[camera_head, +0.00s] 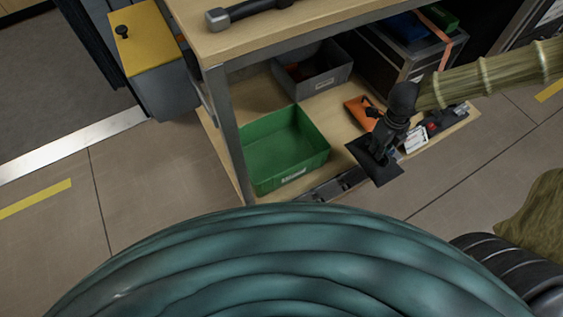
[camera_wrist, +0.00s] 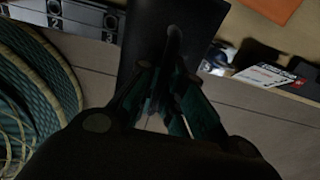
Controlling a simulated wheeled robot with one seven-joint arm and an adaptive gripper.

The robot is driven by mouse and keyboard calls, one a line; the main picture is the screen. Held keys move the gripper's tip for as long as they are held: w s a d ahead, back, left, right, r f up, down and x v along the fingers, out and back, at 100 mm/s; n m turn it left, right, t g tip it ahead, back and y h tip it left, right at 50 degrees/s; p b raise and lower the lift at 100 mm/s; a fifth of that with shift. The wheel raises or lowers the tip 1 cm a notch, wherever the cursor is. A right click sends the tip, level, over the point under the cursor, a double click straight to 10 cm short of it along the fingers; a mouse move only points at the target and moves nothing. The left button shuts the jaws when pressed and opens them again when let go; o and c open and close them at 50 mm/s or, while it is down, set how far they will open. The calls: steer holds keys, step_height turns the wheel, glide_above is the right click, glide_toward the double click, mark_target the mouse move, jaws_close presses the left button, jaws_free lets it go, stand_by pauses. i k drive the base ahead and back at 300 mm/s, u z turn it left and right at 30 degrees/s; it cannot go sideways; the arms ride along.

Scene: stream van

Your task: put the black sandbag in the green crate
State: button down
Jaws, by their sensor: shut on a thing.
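The green crate (camera_head: 285,143) stands on the lower shelf in the head view, open at the top and empty as far as I see. My gripper (camera_head: 382,153) is to the right of the crate, apart from it, near the shelf's front edge. It is shut on the black sandbag (camera_head: 376,165), a flat dark piece hanging below the fingers. In the wrist view, the sandbag (camera_wrist: 170,40) shows as a dark panel between the fingertips (camera_wrist: 165,85). The crate is not in the wrist view.
A grey bin (camera_head: 312,70) sits behind the crate. An orange pouch (camera_head: 361,112) and small items with a white card (camera_head: 415,138) lie on the shelf to the right. A metal post (camera_head: 233,140) stands at the crate's left. The tabletop (camera_head: 240,42) overhangs the shelf.

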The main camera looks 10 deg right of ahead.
mark_target(279, 157)
steer(key=k, duration=0.4)
steer(key=z, duration=1.5)
steer(key=k, duration=0.95)
steer(key=u, duration=1)
steer(key=i, duration=0.5)
steer(key=z, duration=0.1)
